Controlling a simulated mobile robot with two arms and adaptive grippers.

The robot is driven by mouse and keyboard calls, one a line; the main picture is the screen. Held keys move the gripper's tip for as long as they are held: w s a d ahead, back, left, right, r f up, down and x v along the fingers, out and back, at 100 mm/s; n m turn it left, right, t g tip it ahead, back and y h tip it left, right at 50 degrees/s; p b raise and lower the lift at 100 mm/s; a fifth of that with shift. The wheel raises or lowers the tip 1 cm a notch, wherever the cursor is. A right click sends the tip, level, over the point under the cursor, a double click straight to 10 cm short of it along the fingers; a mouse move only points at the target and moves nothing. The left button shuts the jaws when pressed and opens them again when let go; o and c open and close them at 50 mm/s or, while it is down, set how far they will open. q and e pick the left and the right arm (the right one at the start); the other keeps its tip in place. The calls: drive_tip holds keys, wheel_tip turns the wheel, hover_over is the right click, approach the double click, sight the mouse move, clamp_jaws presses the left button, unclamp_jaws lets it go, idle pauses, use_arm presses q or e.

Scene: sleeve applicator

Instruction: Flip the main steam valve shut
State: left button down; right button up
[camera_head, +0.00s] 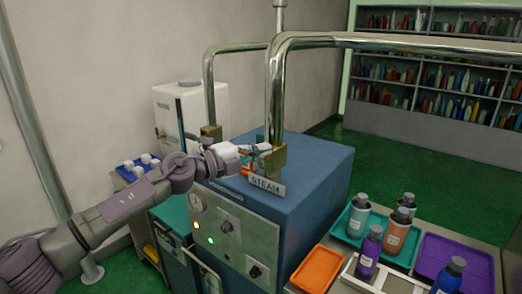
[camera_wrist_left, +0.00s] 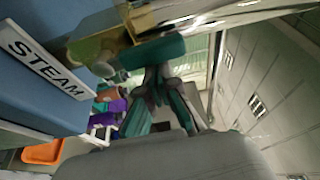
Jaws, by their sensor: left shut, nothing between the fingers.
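The steam valve is a brass body (camera_head: 273,160) at the foot of the thick chrome pipe, above the STEAM sign (camera_head: 267,185) on the blue machine. In the left wrist view the brass body (camera_wrist_left: 98,42) is at upper left, with a teal bar (camera_wrist_left: 155,52), apparently its lever, lying across under the pipe. My left gripper (camera_head: 247,151) reaches in from the left beside the valve. In the left wrist view its fingers (camera_wrist_left: 157,82) are shut and empty, close under the teal bar; I cannot tell whether they touch. My right gripper is not in view.
Chrome pipes (camera_head: 278,85) rise from the blue machine (camera_head: 318,165) and run right overhead. The front panel (camera_head: 232,228) has a gauge, knobs and lights. Bottles in a teal tray (camera_head: 352,222), an orange tray (camera_head: 317,268) and a purple tray (camera_head: 455,258) stand at right.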

use_arm(q)
drive_tip(key=shift+w+a+r+n, duration=0.1)
drive_tip(key=shift+a+n, duration=0.1)
drive_tip(key=shift+n, duration=0.3)
drive_tip(key=w+a+f+n+t+y+p, duration=0.1)
drive_tip(key=w+a+f+n+t+p, duration=0.1)
drive_tip(key=n, duration=0.8)
drive_tip(key=w+a+f+n+t+y+p, duration=0.1)
drive_tip(key=a+n+t+p, duration=0.2)
drive_tip(key=n, duration=0.8)
drive_tip(key=shift+w+a+f+t, duration=0.15)
drive_tip(key=shift+w+f+t, duration=0.25)
drive_tip(key=shift+t, duration=0.8)
drive_tip(key=shift+f, duration=0.15)
